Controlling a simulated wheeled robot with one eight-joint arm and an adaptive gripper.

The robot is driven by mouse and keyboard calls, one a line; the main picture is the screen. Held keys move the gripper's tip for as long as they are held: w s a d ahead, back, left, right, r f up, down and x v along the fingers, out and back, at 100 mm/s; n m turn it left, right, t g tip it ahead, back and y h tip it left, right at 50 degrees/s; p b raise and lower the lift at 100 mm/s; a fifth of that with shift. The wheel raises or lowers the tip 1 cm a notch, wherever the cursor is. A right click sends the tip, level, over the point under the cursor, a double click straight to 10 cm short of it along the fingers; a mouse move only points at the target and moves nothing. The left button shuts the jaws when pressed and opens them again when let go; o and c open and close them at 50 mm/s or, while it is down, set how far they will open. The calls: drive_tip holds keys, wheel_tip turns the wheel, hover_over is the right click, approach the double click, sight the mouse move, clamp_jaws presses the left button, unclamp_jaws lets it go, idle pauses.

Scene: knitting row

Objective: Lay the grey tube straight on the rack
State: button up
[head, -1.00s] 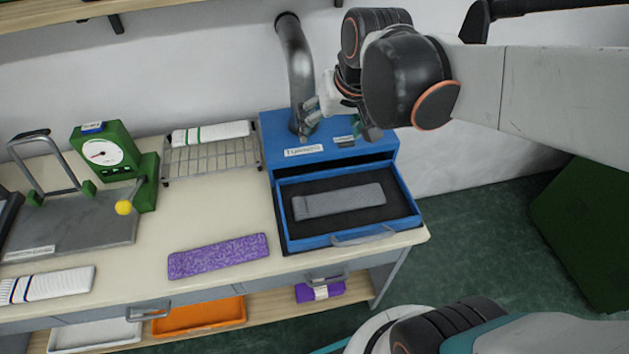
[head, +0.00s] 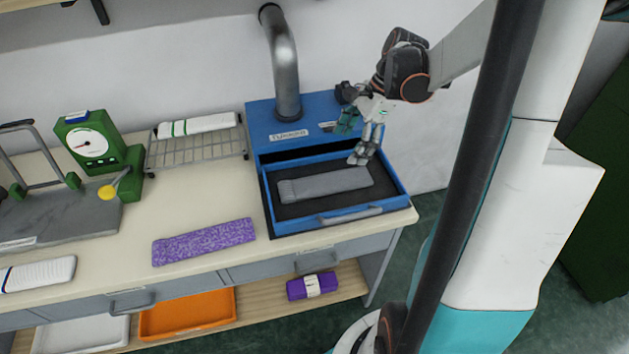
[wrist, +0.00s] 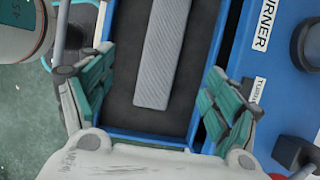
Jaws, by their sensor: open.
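The grey tube (head: 325,185) lies flat in the open blue drawer (head: 397,199) of the blue turner machine. In the wrist view the grey tube (wrist: 163,55) runs up the middle of the picture, between and beyond the fingers. My gripper (head: 355,143) is open and empty above the back right part of the drawer; its two green-padded fingers (wrist: 158,98) are spread wide in the wrist view. The wire rack (head: 197,155) stands left of the machine. A white tube with green stripes (head: 199,124) lies along its back part, and the front part is bare.
A purple tube (head: 204,241) lies on the table in front of the rack. A green dial gauge (head: 92,143) stands left of the rack. A metal pipe (head: 283,65) rises from the blue machine (head: 262,121), behind the drawer.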

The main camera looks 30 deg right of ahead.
drive_tip(key=b, duration=0.3)
hover_over(325, 181)
drive_tip(key=s+d, duration=0.2)
drive_tip(key=f, duration=0.7)
drive_tip(key=shift+w+d+f, duration=0.15)
drive_tip(key=shift+d+f, duration=0.05)
drive_tip(key=shift+f, duration=0.1)
drive_tip(key=shift+w+b+x, duration=0.2)
drive_tip(key=shift+b+x, duration=0.4)
drive_tip(key=shift+x, duration=0.75)
drive_tip(key=shift+w+b+x, duration=0.2)
drive_tip(key=shift+b+x, duration=0.35)
drive_tip(key=shift+x, duration=0.75)
drive_tip(key=shift+c, duration=0.6)
drive_tip(key=c, duration=0.9)
drive_tip(key=shift+r, duration=0.15)
wheel_tip(325, 181, up, 20)
drive_tip(key=p, duration=0.7)
